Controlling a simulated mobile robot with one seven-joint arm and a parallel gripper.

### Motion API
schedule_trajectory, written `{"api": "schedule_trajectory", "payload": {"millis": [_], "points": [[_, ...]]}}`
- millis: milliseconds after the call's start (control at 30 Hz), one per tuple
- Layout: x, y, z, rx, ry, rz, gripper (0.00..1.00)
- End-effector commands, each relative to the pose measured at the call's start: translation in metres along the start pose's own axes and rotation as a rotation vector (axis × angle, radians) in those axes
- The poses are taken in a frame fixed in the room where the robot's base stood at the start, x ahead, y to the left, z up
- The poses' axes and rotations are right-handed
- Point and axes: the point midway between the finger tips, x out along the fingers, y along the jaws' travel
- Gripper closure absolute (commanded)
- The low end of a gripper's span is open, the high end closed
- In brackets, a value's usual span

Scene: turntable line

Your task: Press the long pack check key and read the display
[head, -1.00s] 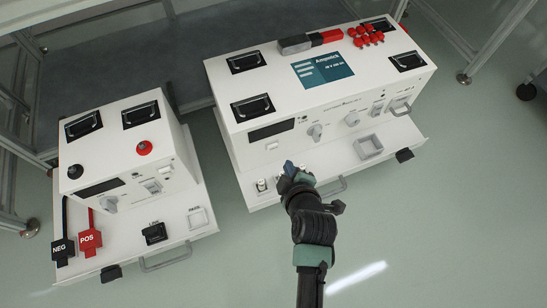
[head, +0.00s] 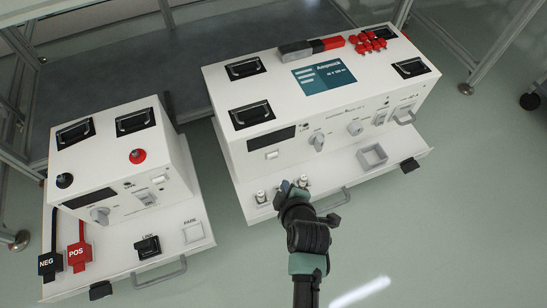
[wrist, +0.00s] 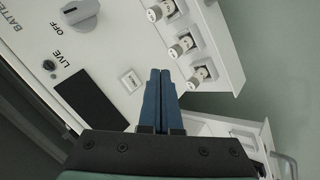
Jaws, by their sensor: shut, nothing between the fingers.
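The long white unit (head: 232,142) has a dark, blank display (head: 272,138) on its front panel; the display also shows in the wrist view (wrist: 91,104). A small white square key (head: 272,155) sits just below it and shows in the wrist view (wrist: 130,81), left of my fingertips. I take it as the check key; no label on it is readable. My gripper (head: 285,186) is over the unit's front shelf, apart from the key. In the wrist view its blue fingers (wrist: 159,72) are shut together with nothing between them.
Several small white-capped holders (wrist: 178,47) stand on the shelf close to my fingers. A smaller white unit (head: 85,158) with NEG and POS plugs (head: 78,255) stands at left.

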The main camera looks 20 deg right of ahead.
Motion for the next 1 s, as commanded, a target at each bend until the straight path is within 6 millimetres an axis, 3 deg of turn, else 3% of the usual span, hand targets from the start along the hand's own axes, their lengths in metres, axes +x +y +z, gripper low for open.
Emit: {"api": "schedule_trajectory", "payload": {"millis": [100, 400, 1000], "points": [[0.015, 0.008, -0.009, -0.002, 0.002, 0.002, 1.0], [0.035, 0.024, -0.025, 0.0, 0.001, -0.001, 1.0], [0.037, 0.027, -0.027, 0.0, 0.0, 0.0, 1.0]]}}
